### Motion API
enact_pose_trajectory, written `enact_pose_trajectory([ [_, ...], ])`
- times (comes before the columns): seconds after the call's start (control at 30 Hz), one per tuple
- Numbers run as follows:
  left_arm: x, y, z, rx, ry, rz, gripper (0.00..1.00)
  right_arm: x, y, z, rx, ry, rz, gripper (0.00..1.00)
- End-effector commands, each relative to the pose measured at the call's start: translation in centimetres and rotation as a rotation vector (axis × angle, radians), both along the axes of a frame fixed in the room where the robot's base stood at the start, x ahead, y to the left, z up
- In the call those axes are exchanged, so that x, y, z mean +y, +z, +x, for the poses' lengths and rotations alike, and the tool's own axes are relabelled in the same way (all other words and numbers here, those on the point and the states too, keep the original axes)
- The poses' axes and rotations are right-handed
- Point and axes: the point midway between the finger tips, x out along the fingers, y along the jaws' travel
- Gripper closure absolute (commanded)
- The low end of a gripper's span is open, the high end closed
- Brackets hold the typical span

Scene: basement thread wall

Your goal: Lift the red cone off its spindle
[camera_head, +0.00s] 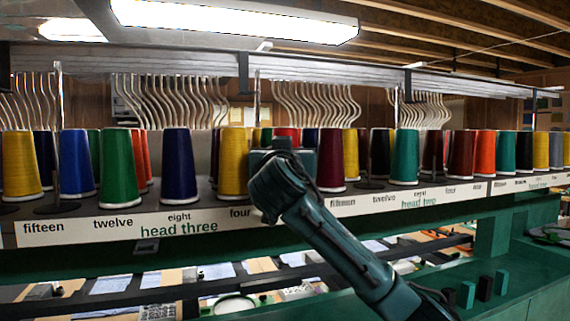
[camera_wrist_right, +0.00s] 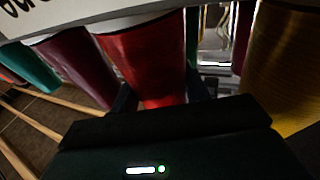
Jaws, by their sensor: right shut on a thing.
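The red cone (camera_wrist_right: 145,62) fills the middle of the right wrist view, which looks upside down, with its wide end toward the white label strip. My right gripper (camera_wrist_right: 160,95) has a finger on each side of the cone and is shut on it. In the head view only the red cone's top (camera_head: 288,133) shows, behind my right wrist, between a yellow cone (camera_head: 233,162) and a maroon cone (camera_head: 331,160). Its base and spindle are hidden, so I cannot tell whether it is raised. My left gripper is not in view.
Several other cones stand close along the shelf, including a dark blue cone (camera_head: 178,165) and a teal cone (camera_head: 405,157). A labelled white strip (camera_head: 195,220) runs along the shelf's front. Curved metal rods (camera_head: 170,100) hang behind. Small blocks (camera_head: 485,288) stand on the green ledge at lower right.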

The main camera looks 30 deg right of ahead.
Motion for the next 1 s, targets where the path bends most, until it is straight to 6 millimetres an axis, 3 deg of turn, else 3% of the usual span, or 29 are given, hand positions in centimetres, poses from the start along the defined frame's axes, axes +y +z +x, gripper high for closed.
enact_pose_trajectory([
  [0.2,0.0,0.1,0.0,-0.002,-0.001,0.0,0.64,0.0,0.0,0.0,0.0,0.0,0.0,0.8],
  [0.53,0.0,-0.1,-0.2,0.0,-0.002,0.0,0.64,0.0,0.9,0.0,-0.005,0.001,0.003,0.81],
  [1.0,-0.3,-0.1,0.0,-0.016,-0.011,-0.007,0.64,0.0,9.2,0.0,-0.003,0.002,0.002,0.81],
])
